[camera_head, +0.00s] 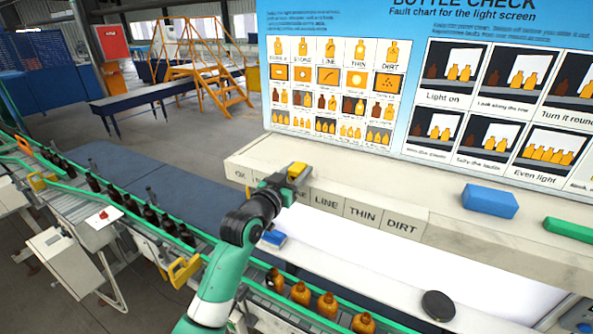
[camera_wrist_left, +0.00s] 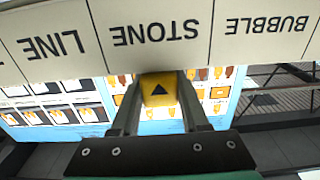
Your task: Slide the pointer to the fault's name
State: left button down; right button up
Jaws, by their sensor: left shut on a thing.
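The yellow pointer (camera_head: 298,170) sits on top of the pale ledge (camera_head: 460,238), which bears the names OK, BUBBLE, STONE, LINE, THIN and DIRT. My left gripper (camera_head: 288,184) is shut on the pointer; its arm hides part of the names at the left in the head view. My right gripper is not in view.
A fault chart (camera_head: 440,35) stands behind the ledge. A blue block (camera_head: 490,200) and a green block (camera_head: 570,229) rest on the ledge at right. Amber bottles (camera_head: 327,305) stand below, near a white screen (camera_head: 400,270) and a black disc (camera_head: 438,305).

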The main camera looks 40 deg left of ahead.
aim_at(293, 176)
pick_arm(q)
jog(key=shift+c, duration=2)
grip_release()
jog(key=s, duration=0.2)
jog(key=s+d, duration=0.1)
jog(key=s, duration=0.2)
jog(key=s+b, duration=0.1)
jog(key=s, duration=0.1)
jog(key=shift+s+d+f, duration=0.1)
jog(key=shift+s+d, duration=0.05)
jog(key=shift+s, duration=0.2)
jog(key=s+p, duration=0.1)
jog(key=s, duration=0.2)
jog(key=shift+s+d+p, duration=0.35)
